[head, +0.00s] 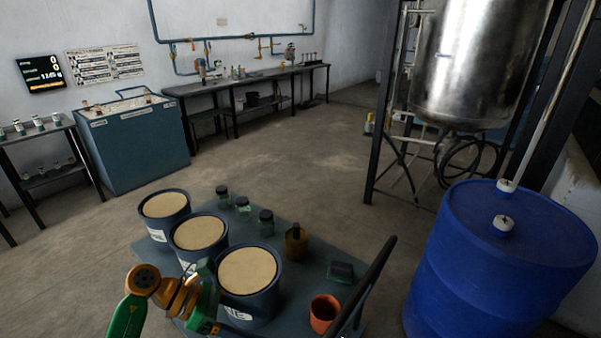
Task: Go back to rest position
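My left arm, green and orange, comes in at the bottom left of the head view, in front of the cart with the buckets. Its end, where my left gripper (207,326) seems to be, is low beside the nearest bucket (247,272). The fingers are too small and covered to tell whether they are open or shut, or whether they touch the bucket. My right gripper is not in view.
The blue-grey cart (305,262) carries several dark buckets of pale powder, small jars (266,222), a brown bottle (296,242) and an orange cup (323,313). A blue drum (500,265) stands right. Open floor (300,165) lies behind the cart.

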